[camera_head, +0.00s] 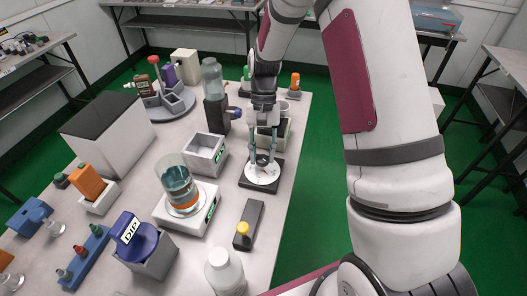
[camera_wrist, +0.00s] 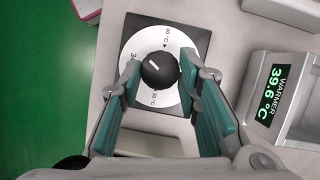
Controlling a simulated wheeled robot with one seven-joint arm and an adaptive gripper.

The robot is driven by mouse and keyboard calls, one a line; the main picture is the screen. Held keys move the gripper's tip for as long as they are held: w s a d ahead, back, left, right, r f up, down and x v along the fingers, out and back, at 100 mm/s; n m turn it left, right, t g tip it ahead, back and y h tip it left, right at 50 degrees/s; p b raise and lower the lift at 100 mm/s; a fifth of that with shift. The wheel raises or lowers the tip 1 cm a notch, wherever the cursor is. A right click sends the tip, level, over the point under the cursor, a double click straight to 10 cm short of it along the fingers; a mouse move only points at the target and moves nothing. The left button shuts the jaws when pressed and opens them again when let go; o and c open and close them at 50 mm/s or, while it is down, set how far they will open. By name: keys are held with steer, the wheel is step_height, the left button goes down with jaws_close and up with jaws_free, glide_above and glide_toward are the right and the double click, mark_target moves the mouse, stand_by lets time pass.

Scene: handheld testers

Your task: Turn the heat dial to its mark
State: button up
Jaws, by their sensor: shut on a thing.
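The heat dial is a black knob (camera_wrist: 160,70) on a round white scale (camera_wrist: 143,97) with temperature marks, set on a dark square base. A white line on the knob points up and to the left in the wrist view. A small black triangle mark (camera_wrist: 165,45) sits on the scale just above the knob. My gripper (camera_wrist: 160,77) reaches down over the dial with its teal finger pads on either side of the knob, shut on it. In the head view my gripper (camera_head: 262,162) stands over the white scale (camera_head: 262,174), and the knob is hard to make out.
A warmer (camera_wrist: 285,92) with a green display reading 39.6 °C stands to the right in the wrist view. In the head view a beaker of blue liquid (camera_head: 177,183) stands left of the dial, and a dark block with a yellow knob (camera_head: 243,229) lies nearer. The table's right edge is close.

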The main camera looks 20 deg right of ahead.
steer(key=n+h, duration=0.1)
steer(key=n, duration=0.3)
steer(key=n+h, duration=0.1)
steer(key=n, duration=0.1)
steer(key=shift+a+h, duration=0.25)
steer(key=shift+h, duration=0.05)
steer(key=shift+n, duration=0.3)
steer(key=o, duration=1.1)
steer(key=shift+w, duration=0.1)
steer(key=v, duration=1.2)
steer(key=shift+w+a+f, duration=0.1)
